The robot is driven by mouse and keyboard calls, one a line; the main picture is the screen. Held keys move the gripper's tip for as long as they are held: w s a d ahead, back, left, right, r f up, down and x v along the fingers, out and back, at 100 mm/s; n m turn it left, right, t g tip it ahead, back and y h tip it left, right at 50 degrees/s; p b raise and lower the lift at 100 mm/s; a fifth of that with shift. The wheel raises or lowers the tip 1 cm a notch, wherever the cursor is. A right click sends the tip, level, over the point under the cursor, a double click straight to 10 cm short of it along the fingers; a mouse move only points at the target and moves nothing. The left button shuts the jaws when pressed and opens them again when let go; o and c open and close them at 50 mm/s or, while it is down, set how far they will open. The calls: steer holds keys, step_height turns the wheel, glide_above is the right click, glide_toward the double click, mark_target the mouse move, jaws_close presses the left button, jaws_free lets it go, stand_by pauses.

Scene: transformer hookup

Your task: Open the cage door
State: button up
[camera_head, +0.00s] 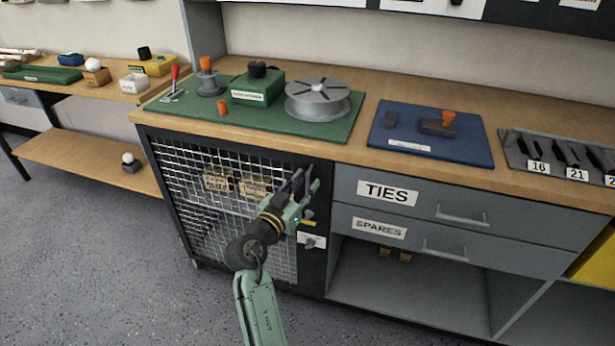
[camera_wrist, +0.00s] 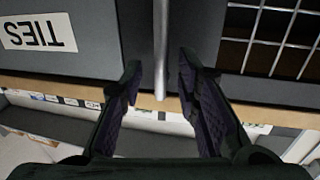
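The cage door (camera_head: 215,195) is a dark frame with wire mesh at the left of the bench. It looks shut. My gripper (camera_head: 303,183) is at the door's upper right edge. In the wrist view, which is upside down, its two dark fingers (camera_wrist: 160,80) are open. A vertical grey bar handle (camera_wrist: 160,45) shows between the fingertips, with a gap on each side. In the head view my gripper hides most of this handle. An orange piece (camera_head: 308,223) and a small latch-like knob (camera_head: 312,242) with a white label sit just below my gripper.
Drawers labelled TIES (camera_head: 388,193) and SPARES (camera_head: 380,228) are right of the door, with protruding handles (camera_head: 462,217). Boxes (camera_head: 255,187) stand inside the cage. A green mat (camera_head: 260,128) and blue mat (camera_head: 460,150) hold parts above. The grey floor (camera_head: 90,255) in front is clear.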

steer(key=shift+x, duration=0.9)
steer(key=shift+c, duration=0.3)
jaws_close()
steer(key=shift+d, duration=0.1)
